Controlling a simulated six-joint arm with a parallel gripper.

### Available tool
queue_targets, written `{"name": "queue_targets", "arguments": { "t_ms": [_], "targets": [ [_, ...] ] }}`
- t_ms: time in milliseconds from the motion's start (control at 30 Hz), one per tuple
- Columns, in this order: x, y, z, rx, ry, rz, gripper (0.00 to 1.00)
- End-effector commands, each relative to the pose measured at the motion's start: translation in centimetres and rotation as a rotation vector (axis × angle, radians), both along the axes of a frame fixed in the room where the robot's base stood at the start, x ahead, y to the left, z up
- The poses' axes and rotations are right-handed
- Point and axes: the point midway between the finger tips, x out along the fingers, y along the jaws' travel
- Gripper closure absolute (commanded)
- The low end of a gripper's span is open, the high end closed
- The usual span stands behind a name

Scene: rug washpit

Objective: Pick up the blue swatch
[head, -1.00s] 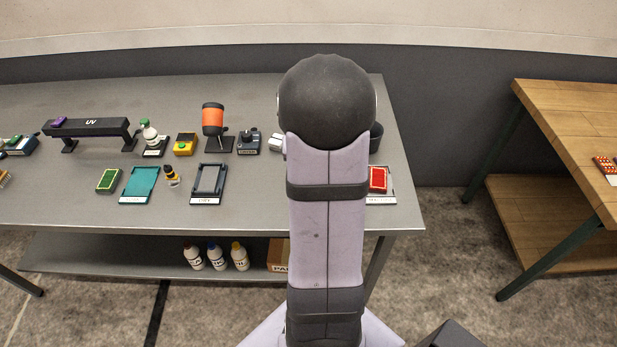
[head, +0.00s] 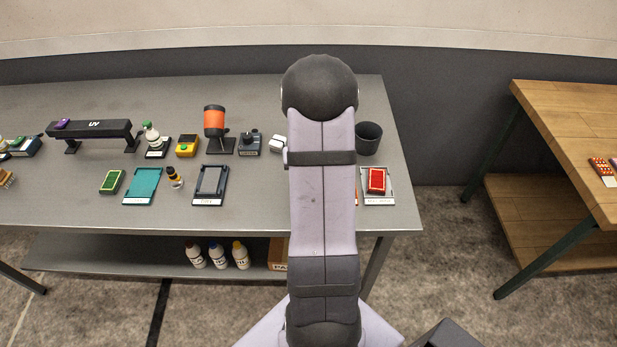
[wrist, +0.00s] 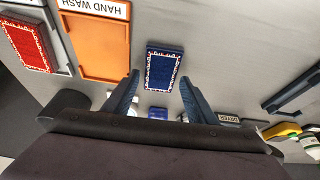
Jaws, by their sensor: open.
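The blue swatch (wrist: 164,69) is a dark blue rectangle with a pale patterned border. It lies flat on the grey table in the wrist view, ahead of my gripper. My gripper (wrist: 159,77) is open, with one blue-grey finger on either side of the line to the swatch. No contact with the swatch can be made out, and nothing is held. In the head view my arm hides both the gripper and the blue swatch.
An orange tray labelled HAND WASH (wrist: 101,52) lies left of the swatch. A red swatch (wrist: 26,46) lies on a grey tray beyond it. A dark bin (head: 368,138) stands at the table's right.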

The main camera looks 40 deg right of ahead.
Motion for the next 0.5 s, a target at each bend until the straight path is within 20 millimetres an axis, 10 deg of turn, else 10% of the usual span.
{"name": "queue_targets", "arguments": {
  "t_ms": [500],
  "targets": [
    [0.25,-0.25,-0.82,-0.001,-0.001,0.0,0.48]
  ]
}}
